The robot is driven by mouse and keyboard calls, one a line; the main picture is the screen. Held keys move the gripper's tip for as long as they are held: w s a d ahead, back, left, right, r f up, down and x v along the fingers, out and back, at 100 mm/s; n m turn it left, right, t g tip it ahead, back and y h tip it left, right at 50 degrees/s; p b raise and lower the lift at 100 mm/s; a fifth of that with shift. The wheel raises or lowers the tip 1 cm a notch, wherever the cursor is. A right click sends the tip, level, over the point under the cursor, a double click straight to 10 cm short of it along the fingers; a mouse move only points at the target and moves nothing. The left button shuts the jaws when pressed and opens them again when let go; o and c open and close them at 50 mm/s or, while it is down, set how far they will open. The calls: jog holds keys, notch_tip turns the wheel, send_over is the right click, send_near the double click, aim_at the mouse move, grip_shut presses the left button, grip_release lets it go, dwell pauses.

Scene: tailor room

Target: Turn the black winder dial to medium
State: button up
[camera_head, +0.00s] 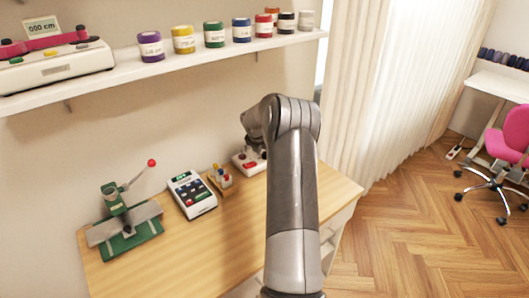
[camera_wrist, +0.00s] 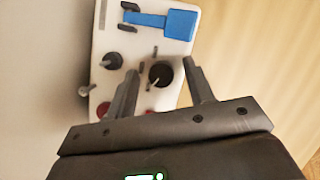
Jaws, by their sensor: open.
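The white winder (camera_wrist: 135,50) fills the upper part of the wrist view, with a blue part (camera_wrist: 178,24) at its top. A black dial (camera_wrist: 160,75) on its face lies between my gripper's spread fingers. My gripper (camera_wrist: 160,67) is open, with one finger on each side of this dial and gaps visible. A second dark knob (camera_wrist: 112,61) sits to the left, outside the fingers. The dial's setting is not readable. In the head view, a white device with red buttons (camera_head: 249,163) stands at the table's back, partly hidden by my arm.
A grey knob (camera_wrist: 85,90) juts from the device's left edge near the wall. On the wooden table (camera_head: 225,240) are a calculator-like device (camera_head: 192,194), a small wooden holder (camera_head: 221,182) and a green press (camera_head: 124,225).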

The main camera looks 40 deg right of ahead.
jog(key=shift+c, duration=0.2)
jog(key=c, duration=0.9)
jog(key=shift+c, duration=0.3)
jog(key=shift+m, duration=0.3)
jog(key=m+g, duration=0.2)
jog(key=m, duration=0.3)
jog(key=shift+w, duration=0.2)
jog(key=m+g, duration=0.1)
jog(key=m, duration=0.2)
jog(key=m+g, duration=0.1)
jog(key=m, duration=0.2)
jog(key=shift+y, duration=0.4)
jog(key=shift+g, duration=0.3)
jog(key=o, duration=1)
